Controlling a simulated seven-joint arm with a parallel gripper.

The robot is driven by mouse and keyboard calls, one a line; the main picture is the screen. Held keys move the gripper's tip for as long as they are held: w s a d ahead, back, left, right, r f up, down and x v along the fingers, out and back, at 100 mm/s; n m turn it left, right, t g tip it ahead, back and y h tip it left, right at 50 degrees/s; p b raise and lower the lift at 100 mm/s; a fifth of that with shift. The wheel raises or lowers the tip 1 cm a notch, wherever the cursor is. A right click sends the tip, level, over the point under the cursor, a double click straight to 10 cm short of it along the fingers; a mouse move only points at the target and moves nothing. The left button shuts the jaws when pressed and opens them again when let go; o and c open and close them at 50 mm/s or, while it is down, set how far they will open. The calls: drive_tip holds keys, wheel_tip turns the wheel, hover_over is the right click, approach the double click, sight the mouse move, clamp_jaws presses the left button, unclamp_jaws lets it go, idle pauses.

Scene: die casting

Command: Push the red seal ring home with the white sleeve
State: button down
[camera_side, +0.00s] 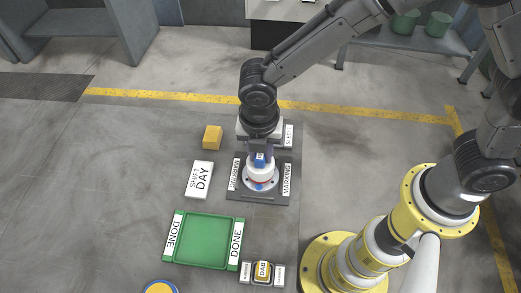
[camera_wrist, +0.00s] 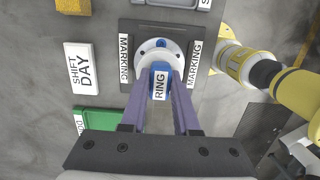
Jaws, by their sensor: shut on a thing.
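My gripper (camera_side: 260,154) points down, its purple fingers shut on a blue block with a white RING label (camera_wrist: 159,85). Directly below the fingers in the side view is a white cylindrical body (camera_side: 260,171), apparently the sleeve. A thin red band (camera_side: 262,182), apparently the seal ring, shows at its lower edge. Both are over a white round flange (camera_wrist: 145,53) with bolt holes, on a dark plate (camera_side: 283,163) with MARKING labels. I cannot tell how the blue block joins the white body, nor how deep the ring sits. The wrist view shows no red.
A grey stand (camera_side: 276,126) with a partly hidden label is behind the plate. A yellow block (camera_side: 212,137) and a SHIFT DAY card (camera_side: 199,179) lie left. An empty green DONE tray (camera_side: 205,242) and a small labelled fixture (camera_side: 246,272) are in front.

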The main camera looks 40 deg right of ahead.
drive_tip(key=shift+f, duration=0.8)
idle(0.7)
drive_tip(key=shift+r, duration=0.1)
drive_tip(key=shift+r, duration=3.55)
